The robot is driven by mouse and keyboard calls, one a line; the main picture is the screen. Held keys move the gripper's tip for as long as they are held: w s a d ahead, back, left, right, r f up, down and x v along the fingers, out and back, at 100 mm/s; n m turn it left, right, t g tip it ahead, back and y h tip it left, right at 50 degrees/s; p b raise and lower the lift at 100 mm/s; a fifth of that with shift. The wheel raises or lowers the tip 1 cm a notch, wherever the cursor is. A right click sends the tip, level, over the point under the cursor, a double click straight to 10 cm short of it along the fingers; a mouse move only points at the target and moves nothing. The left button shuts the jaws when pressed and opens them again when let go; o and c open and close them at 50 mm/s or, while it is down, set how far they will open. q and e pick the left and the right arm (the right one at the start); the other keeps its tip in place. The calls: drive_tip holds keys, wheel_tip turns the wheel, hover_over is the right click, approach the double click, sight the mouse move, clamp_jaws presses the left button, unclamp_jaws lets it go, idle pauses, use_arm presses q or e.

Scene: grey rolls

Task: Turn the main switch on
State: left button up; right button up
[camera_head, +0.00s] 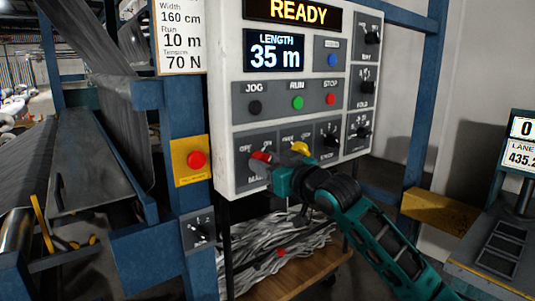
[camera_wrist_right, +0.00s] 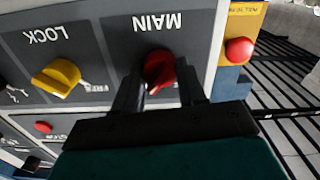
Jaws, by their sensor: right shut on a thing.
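The main switch is a red knob (camera_head: 261,156) at the lower left of the white control panel (camera_head: 224,150), on a plate partly covered by my gripper. In the right wrist view the red knob (camera_wrist_right: 158,68) sits under the upside-down label MAIN. My right gripper (camera_head: 268,165) is at the panel face, shut on this knob. In the wrist view its two dark fingers (camera_wrist_right: 159,84) stand on either side of the knob. Which way the knob points is hard to tell. My left gripper is not in view.
A yellow LOCK knob (camera_head: 299,148) is close to the right of the main switch. Green RUN (camera_head: 297,102) and red STOP (camera_head: 330,98) buttons sit above. A red button on a yellow box (camera_head: 187,174) is on the blue post at left. Grey strips (camera_head: 290,240) lie below the panel.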

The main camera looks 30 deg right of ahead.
drive_tip(key=shift+m+p, duration=0.45)
drive_tip(key=shift+m, duration=0.25)
drive_tip(key=o, duration=1.1)
drive_tip(key=shift+c, duration=0.2)
